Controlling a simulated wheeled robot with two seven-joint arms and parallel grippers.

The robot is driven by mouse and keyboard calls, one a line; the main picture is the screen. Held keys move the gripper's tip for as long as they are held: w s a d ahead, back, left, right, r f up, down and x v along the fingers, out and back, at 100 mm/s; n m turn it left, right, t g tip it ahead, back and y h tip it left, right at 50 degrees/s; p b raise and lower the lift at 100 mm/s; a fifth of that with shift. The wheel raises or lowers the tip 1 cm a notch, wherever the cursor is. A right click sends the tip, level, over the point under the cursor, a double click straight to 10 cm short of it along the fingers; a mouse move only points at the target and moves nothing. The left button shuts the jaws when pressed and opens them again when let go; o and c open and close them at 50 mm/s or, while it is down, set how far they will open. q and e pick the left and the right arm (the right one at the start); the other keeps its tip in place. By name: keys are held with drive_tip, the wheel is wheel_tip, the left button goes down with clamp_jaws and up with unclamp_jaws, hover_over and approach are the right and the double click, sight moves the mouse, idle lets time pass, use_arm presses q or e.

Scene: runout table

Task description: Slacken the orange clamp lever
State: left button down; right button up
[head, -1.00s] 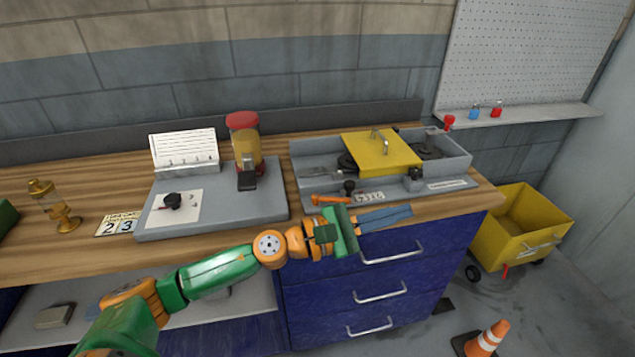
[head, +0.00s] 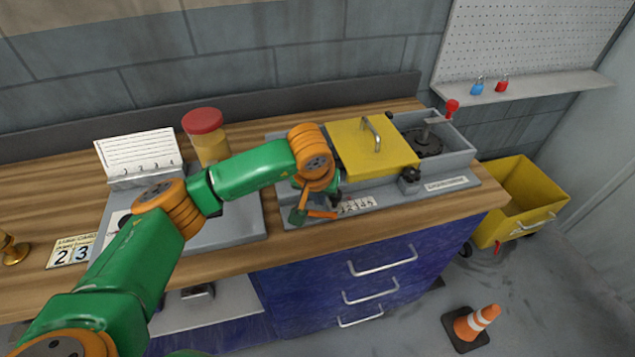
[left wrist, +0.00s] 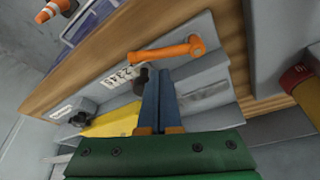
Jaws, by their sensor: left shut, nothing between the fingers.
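The orange clamp lever (head: 322,214) lies along the front of the grey fixture, partly behind my left gripper (head: 298,215) in the head view. In the left wrist view the whole lever (left wrist: 165,51) shows, with its round hub at the right end and its arm reaching left. My left gripper (left wrist: 158,75) is shut and empty, its blue fingers pointing at the lever's arm. The fingertips look close to the lever; I cannot tell whether they touch. A black knob (left wrist: 140,75) sits beside the fingertips. My right gripper is not in view.
The yellow cover (head: 350,150) with its metal handle sits on the fixture behind the lever. A numbered plate (head: 357,205) is right of the lever. A red-lidded jar (head: 204,122) stands left. Blue drawers (head: 340,270) are below the wooden bench edge.

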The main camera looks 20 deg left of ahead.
use_arm(q)
drive_tip(key=shift+x, duration=1.2)
drive_tip(key=shift+r, duration=0.15)
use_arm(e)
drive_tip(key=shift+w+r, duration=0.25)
